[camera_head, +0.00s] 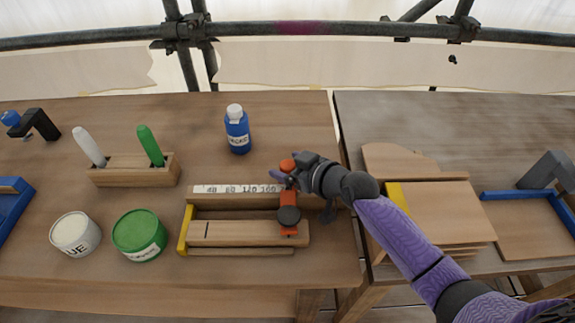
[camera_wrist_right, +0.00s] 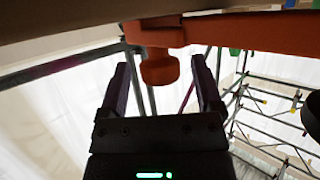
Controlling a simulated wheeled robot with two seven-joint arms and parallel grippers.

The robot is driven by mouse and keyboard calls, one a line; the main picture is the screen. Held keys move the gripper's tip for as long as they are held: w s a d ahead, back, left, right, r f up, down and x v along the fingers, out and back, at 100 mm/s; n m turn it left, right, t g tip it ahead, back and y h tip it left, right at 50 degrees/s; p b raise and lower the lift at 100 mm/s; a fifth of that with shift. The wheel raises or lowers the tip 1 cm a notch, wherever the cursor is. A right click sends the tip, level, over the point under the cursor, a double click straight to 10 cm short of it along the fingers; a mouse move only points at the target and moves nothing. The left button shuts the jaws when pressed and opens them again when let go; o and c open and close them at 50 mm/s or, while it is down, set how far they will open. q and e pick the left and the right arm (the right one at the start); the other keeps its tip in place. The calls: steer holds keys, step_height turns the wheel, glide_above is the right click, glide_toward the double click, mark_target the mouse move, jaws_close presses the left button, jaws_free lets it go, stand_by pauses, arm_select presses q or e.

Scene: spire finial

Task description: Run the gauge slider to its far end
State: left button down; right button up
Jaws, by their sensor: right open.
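The gauge slider (camera_head: 288,231) is an orange piece with a dark round disc on it. It sits across the wooden gauge (camera_head: 230,201), near the right end of the printed white scale strip (camera_head: 235,189). A yellow end piece (camera_head: 186,229) closes the gauge's left end. My right gripper (camera_head: 290,178) is at the slider's far end. In the right wrist view the orange knob (camera_wrist_right: 160,68) hangs between the spread fingers of my right gripper (camera_wrist_right: 161,64), with a gap visible on both sides. My left gripper is out of view.
A blue bottle (camera_head: 237,131) stands behind the gauge. A green tin (camera_head: 139,235), a white tin (camera_head: 75,234) and a wooden marker stand (camera_head: 135,171) are to the left. A second table with stacked boards (camera_head: 445,213) is on the right, past a gap.

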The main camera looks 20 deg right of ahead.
steer(key=shift+w+a+f, duration=0.1)
steer(key=shift+w+a, duration=0.1)
steer(key=shift+w, duration=0.05)
jaws_close()
stand_by(0.3)
